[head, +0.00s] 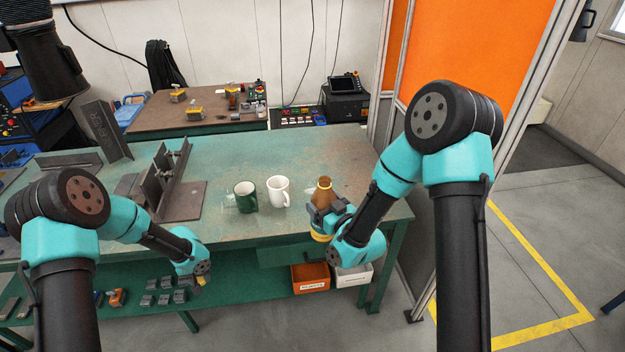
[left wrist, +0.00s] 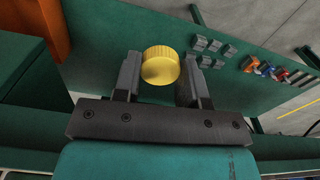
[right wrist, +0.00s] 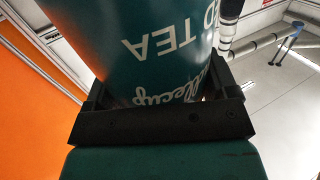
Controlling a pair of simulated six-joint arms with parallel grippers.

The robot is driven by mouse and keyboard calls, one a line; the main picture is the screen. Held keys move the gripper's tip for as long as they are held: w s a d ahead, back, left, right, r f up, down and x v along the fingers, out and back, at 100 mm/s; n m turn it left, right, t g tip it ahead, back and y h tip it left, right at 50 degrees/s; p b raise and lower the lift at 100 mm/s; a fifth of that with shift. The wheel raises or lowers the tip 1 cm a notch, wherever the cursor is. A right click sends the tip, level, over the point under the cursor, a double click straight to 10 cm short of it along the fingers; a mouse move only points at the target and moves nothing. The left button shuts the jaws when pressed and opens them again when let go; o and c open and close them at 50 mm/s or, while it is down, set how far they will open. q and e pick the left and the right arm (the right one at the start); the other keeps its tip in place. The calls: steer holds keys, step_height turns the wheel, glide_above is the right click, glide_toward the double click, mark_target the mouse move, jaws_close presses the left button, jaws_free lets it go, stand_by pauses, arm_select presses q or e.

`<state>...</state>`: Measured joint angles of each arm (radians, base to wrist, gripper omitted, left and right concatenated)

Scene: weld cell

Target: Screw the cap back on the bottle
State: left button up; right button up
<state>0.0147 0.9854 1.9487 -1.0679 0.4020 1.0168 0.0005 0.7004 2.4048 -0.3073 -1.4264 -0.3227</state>
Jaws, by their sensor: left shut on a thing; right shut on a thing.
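The bottle (head: 323,191) has an amber-brown, tapering top and stands roughly upright at the table's front right. My right gripper (head: 326,216) is shut around its body. In the right wrist view, the bottle's teal label (right wrist: 150,48) with white lettering, including "TEA", fills the space between the fingers. The yellow, ridged cap (left wrist: 160,66) is between the fingers of my left gripper (left wrist: 158,80), which is shut on it. In the head view the cap (head: 202,281) shows low at the left, in front of the table and well apart from the bottle.
A green mug (head: 245,197) and a white mug (head: 279,191) stand on the green table (head: 230,160) left of the bottle. A steel angle fixture (head: 178,190) stands further left. An orange bin (head: 310,278) and a white bin (head: 353,275) sit on the lower shelf.

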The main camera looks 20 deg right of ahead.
steer(key=a+f+n+g+y, duration=0.7)
steer(key=a+f+y, duration=0.2)
steer(key=a+f, duration=0.6)
steer(key=shift+a+n, duration=0.3)
steer(key=shift+a, duration=0.1)
steer(key=shift+f, duration=0.1)
arm_select(q)
steer(key=s+d+r+n, duration=0.1)
steer(key=d+r+n, duration=0.1)
steer(key=d+r, duration=2.3)
steer(key=shift+s+d+r, duration=0.15)
steer(key=shift+d+r, duration=0.2)
steer(key=shift+r, duration=0.55)
steer(key=shift+f, duration=0.1)
steer(key=shift+f, duration=1.95)
